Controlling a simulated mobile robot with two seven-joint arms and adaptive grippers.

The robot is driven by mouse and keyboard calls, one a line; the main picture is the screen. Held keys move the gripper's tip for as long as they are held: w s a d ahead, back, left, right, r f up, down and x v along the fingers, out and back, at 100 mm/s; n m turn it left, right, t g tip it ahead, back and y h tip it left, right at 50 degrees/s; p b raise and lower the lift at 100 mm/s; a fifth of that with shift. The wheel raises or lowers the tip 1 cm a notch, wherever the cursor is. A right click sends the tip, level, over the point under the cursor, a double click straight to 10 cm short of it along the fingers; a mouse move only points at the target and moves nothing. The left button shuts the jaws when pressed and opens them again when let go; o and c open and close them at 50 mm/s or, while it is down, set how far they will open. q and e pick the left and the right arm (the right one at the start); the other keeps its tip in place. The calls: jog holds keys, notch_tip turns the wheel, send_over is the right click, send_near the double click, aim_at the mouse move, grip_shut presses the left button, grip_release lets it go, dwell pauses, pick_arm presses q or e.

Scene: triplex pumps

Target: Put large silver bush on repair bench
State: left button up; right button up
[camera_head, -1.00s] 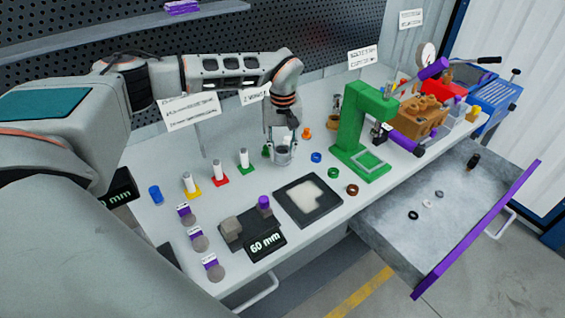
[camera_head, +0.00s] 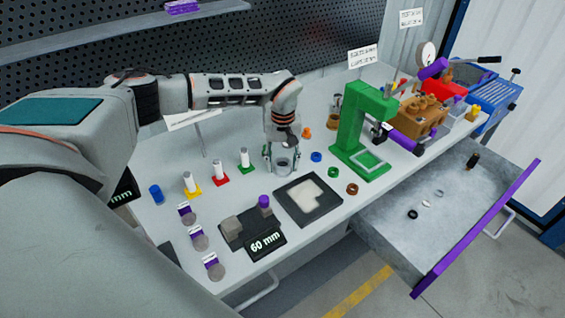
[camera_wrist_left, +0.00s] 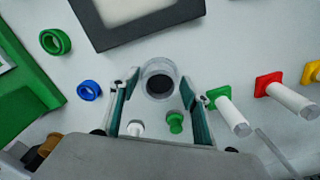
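The large silver bush (camera_head: 282,165) stands on the light grey bench top (camera_head: 222,205), behind the black plate. In the left wrist view it is a round ring (camera_wrist_left: 160,68) with a dark centre. My left gripper (camera_head: 282,171) points down over the bush, with one finger on each side. In the left wrist view the gripper (camera_wrist_left: 160,83) has its fingers spread, and the bush lies between the fingertips. Small gaps seem to show, but contact is hard to tell. My right gripper is not in view.
Green (camera_head: 244,160), red and yellow based pins stand left of the bush. A black plate (camera_head: 322,212) lies in front. A green press (camera_head: 352,130) stands to the right, with blue, green and brown rings near it. An open drawer (camera_head: 400,255) sticks out at the front right.

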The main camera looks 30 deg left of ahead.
aim_at(283, 165)
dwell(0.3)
pick_arm(q)
notch_tip(283, 165, up, 12)
jog(key=shift+r+b, duration=0.15)
jog(key=shift+b, duration=0.3)
dwell(0.6)
